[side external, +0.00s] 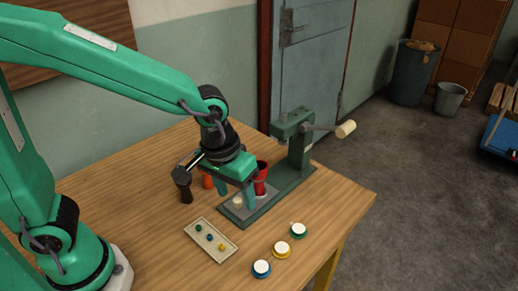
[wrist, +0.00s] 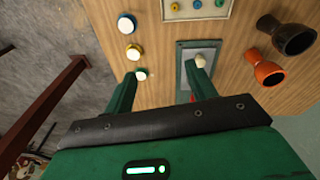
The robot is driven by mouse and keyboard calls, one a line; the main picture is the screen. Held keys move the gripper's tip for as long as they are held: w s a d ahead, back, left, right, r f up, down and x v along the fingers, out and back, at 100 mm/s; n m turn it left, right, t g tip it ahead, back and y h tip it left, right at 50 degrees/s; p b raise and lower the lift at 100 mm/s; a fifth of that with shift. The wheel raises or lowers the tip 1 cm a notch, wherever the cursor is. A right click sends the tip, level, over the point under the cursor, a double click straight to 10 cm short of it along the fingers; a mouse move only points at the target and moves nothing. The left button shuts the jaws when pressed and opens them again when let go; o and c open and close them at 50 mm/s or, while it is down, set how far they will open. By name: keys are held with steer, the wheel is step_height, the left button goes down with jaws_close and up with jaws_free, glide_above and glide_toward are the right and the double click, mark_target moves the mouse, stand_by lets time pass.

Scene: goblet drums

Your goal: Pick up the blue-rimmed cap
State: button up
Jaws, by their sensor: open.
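The blue-rimmed cap (side external: 261,268) lies flat on the table near its front edge, white top up, the nearest of a row of three caps. It also shows at the upper left of the wrist view (wrist: 126,24). My gripper (side external: 236,198) is open and points down over the plate of the green press, well behind and to the left of the cap. In the wrist view its two fingers (wrist: 164,72) are spread apart with nothing held between them, and the blue-rimmed cap is beyond the left finger.
A yellow-rimmed cap (side external: 281,250) and a green-rimmed cap (side external: 298,230) complete the row. A tray (side external: 197,229) of small coloured pieces lies left of them. The green press (side external: 292,172), a red drum (side external: 262,178), an orange drum (side external: 207,181) and a black drum (side external: 184,186) stand behind.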

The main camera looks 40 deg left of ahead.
steer(key=g, duration=0.2)
glide_above(261, 267)
steer(key=shift+n+y, duration=0.4)
step_height(261, 267, down, 8)
steer(key=shift+r, duration=0.1)
steer(key=shift+f, duration=1.4)
steer(key=shift+f, duration=0.1)
steer(key=shift+f, duration=2.45)
steer(key=c, duration=0.9)
